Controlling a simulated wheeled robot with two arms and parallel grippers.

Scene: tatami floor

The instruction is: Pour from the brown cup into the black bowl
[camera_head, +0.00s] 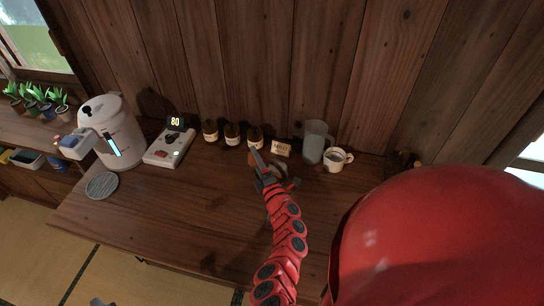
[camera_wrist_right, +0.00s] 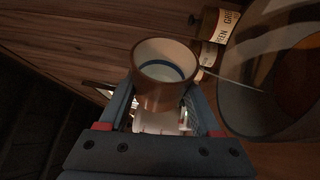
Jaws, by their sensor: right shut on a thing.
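The brown cup (camera_wrist_right: 162,88) sits between the two fingers of my right gripper (camera_wrist_right: 163,105) in the right wrist view. Its inside is pale with a blue ring, and I cannot make out what it holds. In the head view my right gripper (camera_head: 268,174) is over the table's back half, in front of the bottles, and mostly hides the cup. A large dark round vessel (camera_wrist_right: 236,102), seemingly the black bowl, is close to the right of the cup in the wrist view, cut off by the frame. A small grey tip (camera_head: 97,301) at the bottom edge may be my left gripper.
Brown bottles (camera_head: 232,134), a small sign (camera_head: 281,149), a grey pitcher (camera_head: 315,142) and a white mug (camera_head: 337,160) line the table's back. The front left tabletop is clear.

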